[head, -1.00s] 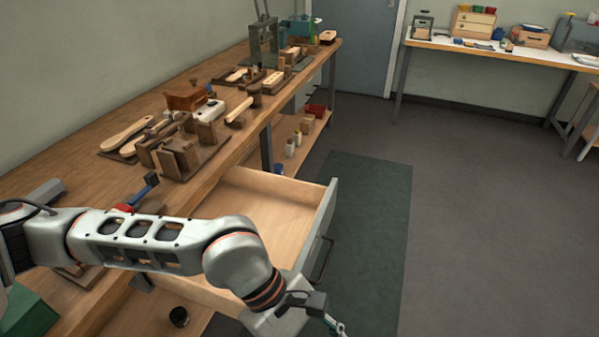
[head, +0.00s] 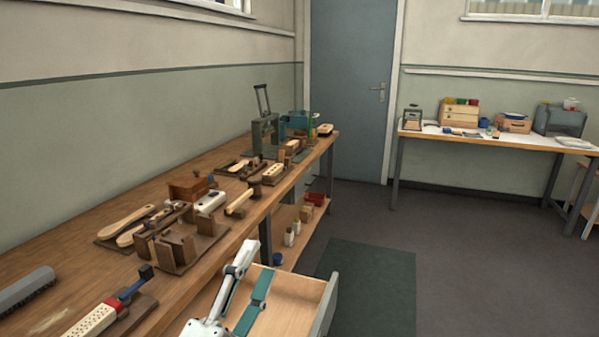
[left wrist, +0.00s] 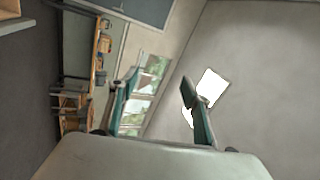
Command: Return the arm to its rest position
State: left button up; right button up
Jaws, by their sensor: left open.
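My left gripper (head: 258,258) shows at the bottom middle of the head view. Its two grey and green fingers point up and stand apart, with nothing between them. In that view it overlaps the open drawer (head: 322,305) of the workbench (head: 62,243); whether it touches the drawer cannot be told. In the left wrist view the open, empty fingers (left wrist: 163,78) are seen against the wall, windows and ceiling. The rest of the left arm is out of the head view. My right gripper is not in view.
Wooden blocks (head: 177,250), pale brush bodies (head: 122,222) and a hand press (head: 265,135) stand on the workbench. A grey brush (head: 26,287) and a red-and-white handled tool (head: 98,318) lie nearer. A white-topped table (head: 480,137) stands at the back right. The floor (head: 480,265) at right is clear.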

pick_arm(q)
jog(key=s+a+f+n+g+y, duration=0.2)
jog(key=a+f+n+g+y, duration=0.5)
jog(key=a+f, duration=1)
jog(key=s+a+f+n+g+y, duration=0.2)
jog(key=s+a+f+n+g, duration=0.15)
jog(key=s+a+f, duration=0.4)
jog(key=s+a+f+n+g+y, duration=0.25)
jog(key=s+a+f+g, duration=0.2)
jog(key=s+f, duration=0.65)
jog(key=w+d+f+n+t+h+p, duration=0.1)
jog(key=d+f+t+h+p, duration=0.1)
jog(key=d, duration=0.6)
jog(key=w+d+f+n+t+h+p, duration=0.2)
jog(key=d+f+t+h, duration=0.1)
jog(key=d, duration=0.4)
jog(key=shift+d+f+h+p, duration=0.4)
jog(key=shift+f+h, duration=0.2)
jog(key=shift+h, duration=0.25)
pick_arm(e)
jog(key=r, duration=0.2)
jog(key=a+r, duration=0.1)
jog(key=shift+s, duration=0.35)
pick_arm(q)
jog(key=shift+w, duration=0.1)
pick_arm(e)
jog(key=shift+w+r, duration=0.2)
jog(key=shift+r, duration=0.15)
